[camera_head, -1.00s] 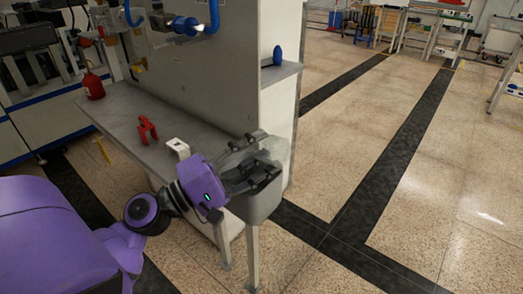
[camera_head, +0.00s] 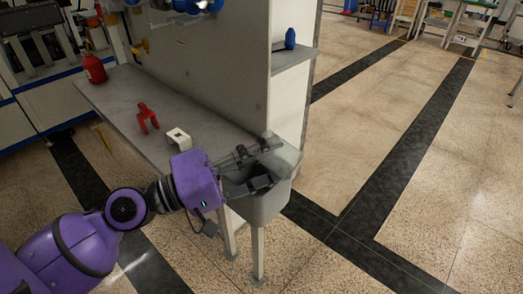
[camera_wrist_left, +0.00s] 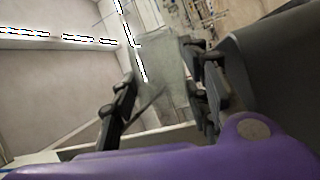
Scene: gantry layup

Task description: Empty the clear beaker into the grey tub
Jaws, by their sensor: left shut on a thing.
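The grey tub (camera_head: 270,208) hangs at the near right end of the grey bench, its open top facing up. My left gripper (camera_head: 262,166) is over the tub's mouth, with its fingers spread around the clear beaker (camera_head: 284,150) and shut on it. The beaker is see-through and hard to make out against the tub and wall. In the left wrist view the beaker (camera_wrist_left: 162,72) shows as a pale, see-through shape between the dark fingers (camera_wrist_left: 160,95). Its contents and exact tilt cannot be told. My right gripper is not in view.
On the bench (camera_head: 125,98) stand a red clamp-like piece (camera_head: 147,117), a white block (camera_head: 179,138) and a red bottle (camera_head: 95,68). A tall panel (camera_head: 225,75) rises behind. A blue bottle (camera_head: 290,38) sits on its side shelf. The floor to the right is clear.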

